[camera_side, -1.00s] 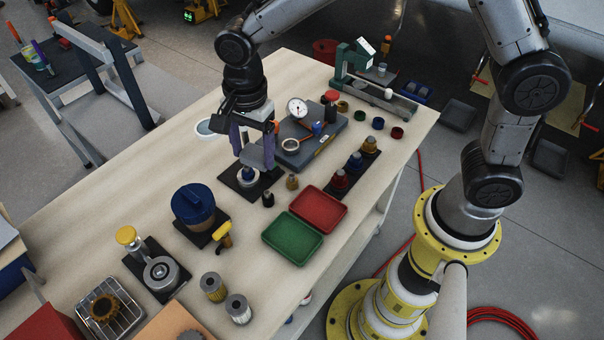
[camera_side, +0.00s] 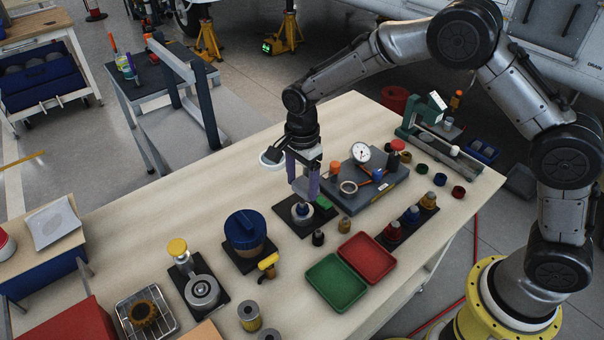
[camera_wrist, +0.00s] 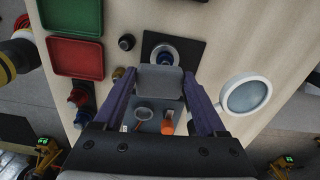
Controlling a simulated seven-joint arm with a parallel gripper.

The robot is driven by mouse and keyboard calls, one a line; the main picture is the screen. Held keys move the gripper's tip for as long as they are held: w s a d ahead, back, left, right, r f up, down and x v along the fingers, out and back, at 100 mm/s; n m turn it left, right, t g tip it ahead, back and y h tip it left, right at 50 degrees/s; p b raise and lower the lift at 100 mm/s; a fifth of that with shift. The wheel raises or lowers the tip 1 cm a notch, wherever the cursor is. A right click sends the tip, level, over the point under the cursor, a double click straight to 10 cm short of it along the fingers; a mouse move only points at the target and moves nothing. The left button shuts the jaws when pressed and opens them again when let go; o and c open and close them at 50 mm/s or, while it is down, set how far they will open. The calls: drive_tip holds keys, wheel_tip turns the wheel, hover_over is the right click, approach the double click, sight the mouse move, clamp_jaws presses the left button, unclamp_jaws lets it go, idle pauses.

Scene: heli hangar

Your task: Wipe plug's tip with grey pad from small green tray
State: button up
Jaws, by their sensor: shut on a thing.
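My gripper (camera_side: 303,180) has purple fingers and is shut on a grey pad (camera_wrist: 160,82), which spans the fingertips in the wrist view. In the side view the pad hangs just above the plug (camera_side: 302,211). The plug stands on a black mat (camera_side: 284,219), with a blue and silver round part in the wrist view (camera_wrist: 164,55). The pad's near edge overlaps it there, so contact cannot be told. A green tray (camera_side: 337,283) stands in front and looks empty; it also shows in the wrist view (camera_wrist: 72,16).
A red tray (camera_side: 367,257) adjoins the green one. A grey plate with a dial gauge (camera_side: 360,153) stands to the right. A blue-lidded jar (camera_side: 245,230) and a yellow-handled tool (camera_side: 268,263) are at the left. Small dark knobs stand near the mat. The back left tabletop is clear.

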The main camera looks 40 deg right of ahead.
sight(302, 195)
drive_tip(key=shift+f, duration=1.6)
drive_tip(key=shift+w+f, duration=0.5)
drive_tip(key=shift+f, duration=0.1)
drive_tip(key=shift+w, duration=0.6)
drive_tip(key=shift+s, duration=1.1)
drive_tip(key=shift+r, duration=4.1)
